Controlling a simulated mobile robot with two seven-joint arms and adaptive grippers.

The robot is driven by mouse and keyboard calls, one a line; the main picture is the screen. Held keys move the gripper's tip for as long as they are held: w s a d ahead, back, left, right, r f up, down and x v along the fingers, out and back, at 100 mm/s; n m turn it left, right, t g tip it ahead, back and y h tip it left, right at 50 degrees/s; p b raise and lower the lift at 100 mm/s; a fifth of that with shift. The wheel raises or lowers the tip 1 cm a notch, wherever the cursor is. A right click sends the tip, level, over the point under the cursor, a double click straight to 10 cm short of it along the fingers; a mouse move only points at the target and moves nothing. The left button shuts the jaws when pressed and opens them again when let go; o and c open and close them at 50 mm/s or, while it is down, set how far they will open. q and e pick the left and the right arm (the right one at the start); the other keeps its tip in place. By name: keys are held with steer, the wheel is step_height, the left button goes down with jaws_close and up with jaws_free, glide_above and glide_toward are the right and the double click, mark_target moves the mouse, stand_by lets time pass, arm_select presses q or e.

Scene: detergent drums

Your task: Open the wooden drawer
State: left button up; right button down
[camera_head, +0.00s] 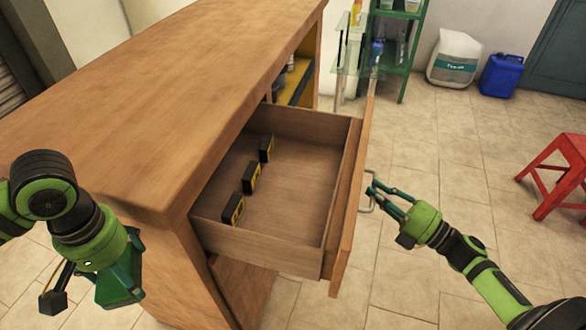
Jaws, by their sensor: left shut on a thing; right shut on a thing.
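The wooden drawer (289,200) is pulled well out of the wooden cabinet (178,84), and its inside shows. Its front panel (350,203) faces right and carries a metal handle (366,207). My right gripper (376,188) comes from the lower right and is shut on this handle. My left gripper (122,252) is at the lower left, beside the cabinet's near end and away from the drawer. It is shut on a dark green object (119,284), which I cannot identify.
Several small black-and-yellow boxes (251,178) stand in a row in the drawer. A red stool (574,150) stands right. Tiled floor between is clear.

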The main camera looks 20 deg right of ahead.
steer(key=c, duration=1.1)
jaws_free()
steer(key=shift+c, duration=0.2)
steer(key=v, duration=1.2)
